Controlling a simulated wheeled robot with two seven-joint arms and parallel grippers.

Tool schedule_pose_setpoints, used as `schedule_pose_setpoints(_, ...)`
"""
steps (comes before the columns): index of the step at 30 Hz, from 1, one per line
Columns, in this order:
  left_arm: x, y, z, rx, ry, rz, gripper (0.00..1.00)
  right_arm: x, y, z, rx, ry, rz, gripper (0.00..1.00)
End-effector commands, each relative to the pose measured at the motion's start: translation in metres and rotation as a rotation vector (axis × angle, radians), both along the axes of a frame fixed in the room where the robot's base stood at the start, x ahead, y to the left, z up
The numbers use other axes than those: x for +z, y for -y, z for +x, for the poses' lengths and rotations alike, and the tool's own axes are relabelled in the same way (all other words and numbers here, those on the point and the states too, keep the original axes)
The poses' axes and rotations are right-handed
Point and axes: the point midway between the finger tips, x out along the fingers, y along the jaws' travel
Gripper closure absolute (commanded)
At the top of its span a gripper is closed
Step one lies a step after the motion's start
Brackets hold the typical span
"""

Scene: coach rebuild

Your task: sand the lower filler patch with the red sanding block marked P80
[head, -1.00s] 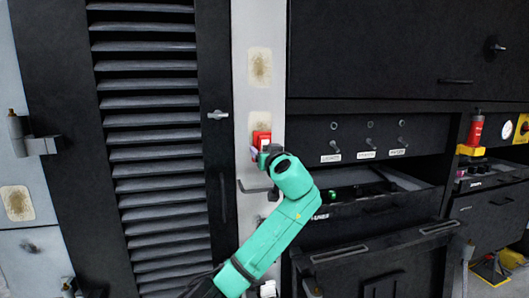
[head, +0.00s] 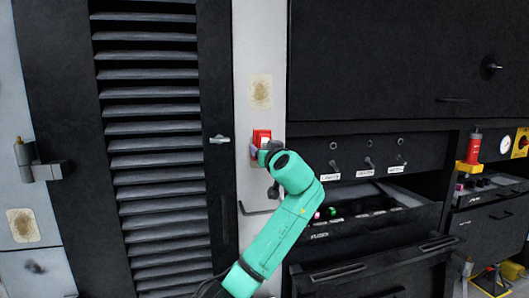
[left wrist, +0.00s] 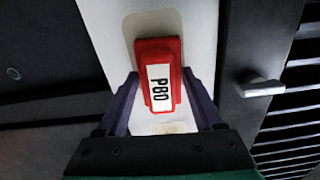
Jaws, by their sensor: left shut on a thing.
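My left gripper (head: 263,150) is shut on the red sanding block (head: 262,136), in front of the pale upright panel. In the left wrist view the block (left wrist: 160,75) sits between the two fingers, its white P80 label facing the camera. The upper filler patch (head: 260,92) is a tan speckled square above the block, uncovered. The lower filler patch is hidden in the head view behind the block and gripper. Pale patch-like areas show beyond both ends of the block in the wrist view. I cannot tell whether the block touches the panel. My right gripper is out of view.
A louvred black door (head: 160,160) with a handle (head: 219,139) stands left of the panel. An open drawer (head: 375,215) and dark cabinets are to the right. Another tan patch (head: 22,225) is at far left.

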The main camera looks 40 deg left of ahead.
Motion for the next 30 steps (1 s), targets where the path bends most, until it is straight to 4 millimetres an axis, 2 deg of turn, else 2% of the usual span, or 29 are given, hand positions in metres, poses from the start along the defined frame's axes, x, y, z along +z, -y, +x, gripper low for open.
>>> schedule_pose_setpoints(9, 0.033, 0.001, -0.001, 0.001, 0.004, 0.002, 0.76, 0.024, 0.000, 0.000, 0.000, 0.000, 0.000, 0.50)
schedule_pose_setpoints(12, 0.039, 0.001, -0.001, 0.001, 0.003, 0.002, 0.76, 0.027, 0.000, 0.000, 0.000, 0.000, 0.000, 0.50)
schedule_pose_setpoints(17, 0.036, -0.002, 0.000, 0.001, 0.003, 0.002, 0.76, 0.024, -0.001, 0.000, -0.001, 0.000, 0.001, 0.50)
schedule_pose_setpoints(27, -0.003, 0.000, 0.000, 0.000, -0.001, -0.001, 0.76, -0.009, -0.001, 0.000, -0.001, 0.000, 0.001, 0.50)
schedule_pose_setpoints(30, -0.004, 0.000, -0.001, 0.000, 0.000, 0.000, 0.76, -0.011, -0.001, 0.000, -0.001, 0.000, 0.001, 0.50)
